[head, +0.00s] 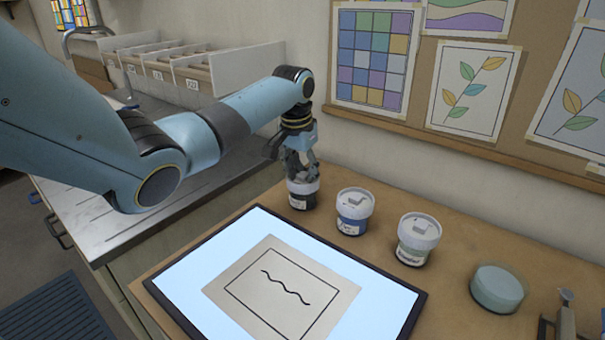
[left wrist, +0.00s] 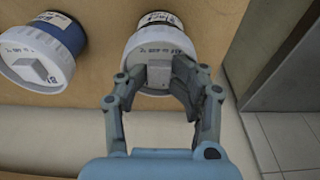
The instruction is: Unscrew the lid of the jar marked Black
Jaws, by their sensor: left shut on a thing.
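The jar marked Black (head: 301,201) stands on the wooden table, the leftmost of three lidded jars in the head view. Its white lid (left wrist: 137,47) shows in the left wrist view, with part of the label (left wrist: 160,19) above it. My left gripper (head: 301,176) comes down from above and is shut on the raised grip block (left wrist: 160,72) of that lid. The lid sits on the jar, and I cannot tell how tight it is. In the head view the fingers hide much of the lid. My right gripper is not in view.
A blue jar (head: 353,222) and another white-lidded jar (head: 417,250) stand to the right. Beyond them is a round grey-green pot (head: 497,291). A lit panel (head: 384,281) with a paper drawing (head: 235,290) lies in front. The wall rises behind.

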